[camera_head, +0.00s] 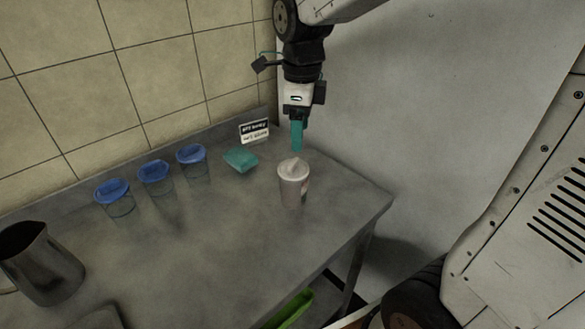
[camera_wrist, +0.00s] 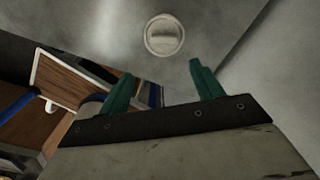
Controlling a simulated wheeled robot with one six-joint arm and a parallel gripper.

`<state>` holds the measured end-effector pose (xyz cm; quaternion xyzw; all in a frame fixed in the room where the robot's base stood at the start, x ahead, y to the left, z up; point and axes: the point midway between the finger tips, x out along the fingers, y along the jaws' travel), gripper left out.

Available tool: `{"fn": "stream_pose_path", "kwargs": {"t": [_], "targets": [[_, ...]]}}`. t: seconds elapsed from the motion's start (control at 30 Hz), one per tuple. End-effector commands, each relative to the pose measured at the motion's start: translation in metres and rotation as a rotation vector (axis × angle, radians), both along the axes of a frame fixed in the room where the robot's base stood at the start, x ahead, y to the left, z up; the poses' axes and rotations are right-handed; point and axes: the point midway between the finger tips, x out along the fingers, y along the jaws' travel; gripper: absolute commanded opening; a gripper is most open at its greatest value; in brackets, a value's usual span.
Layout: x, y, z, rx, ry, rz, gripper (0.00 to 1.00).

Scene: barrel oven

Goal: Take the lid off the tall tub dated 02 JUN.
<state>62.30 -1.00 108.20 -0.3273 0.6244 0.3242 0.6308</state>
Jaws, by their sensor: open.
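A pale tub (camera_head: 293,191) stands upright on the metal table near its right end. Its light lid (camera_head: 293,167) is on top and has a raised grip; a label edge shows on the tub's right side, but I cannot read a date. In the wrist view the round lid (camera_wrist: 164,36) with its grip bar lies beyond my fingertips. My gripper (camera_head: 296,149) points down just above the lid, apart from it. Its two green fingers are spread and empty in the wrist view (camera_wrist: 161,72).
Three clear tubs with blue lids (camera_head: 155,171) stand in a row to the left. A teal block (camera_head: 240,160) and a small sign (camera_head: 254,130) are near the back edge. A dark metal jug (camera_head: 40,265) is at far left. A grey wall (camera_head: 400,110) rises behind the table's right end.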

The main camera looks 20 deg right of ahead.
Motion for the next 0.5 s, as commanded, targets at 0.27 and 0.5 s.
{"fn": "stream_pose_path", "kwargs": {"t": [0.27,0.5], "targets": [[0.023,0.006,-0.017,0.0,0.013,-0.246,0.65],[0.021,0.006,-0.045,0.0,0.014,-0.25,0.65]]}}
